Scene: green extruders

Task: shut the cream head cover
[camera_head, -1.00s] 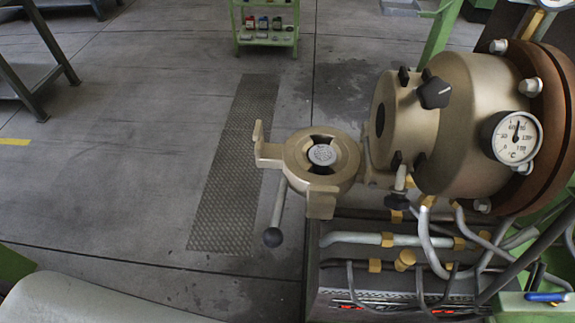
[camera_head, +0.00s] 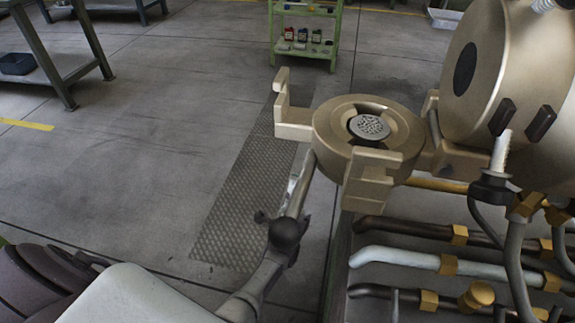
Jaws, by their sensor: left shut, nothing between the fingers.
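The cream head cover (camera_head: 390,122) is a thick round disc with two lugs and a perforated metal centre. It stands swung open on its hinge, to the left of the cream extruder head (camera_head: 470,65). My left gripper (camera_head: 290,192) comes up from the bottom, shut and empty, beside the handle bar. My right gripper is not in view.
Pipes with brass fittings (camera_head: 400,262) run below the cover and head at right. A green shelf cart (camera_head: 305,40) stands at the back and a workbench (camera_head: 60,70) at the far left. The grey floor left of the cover is clear.

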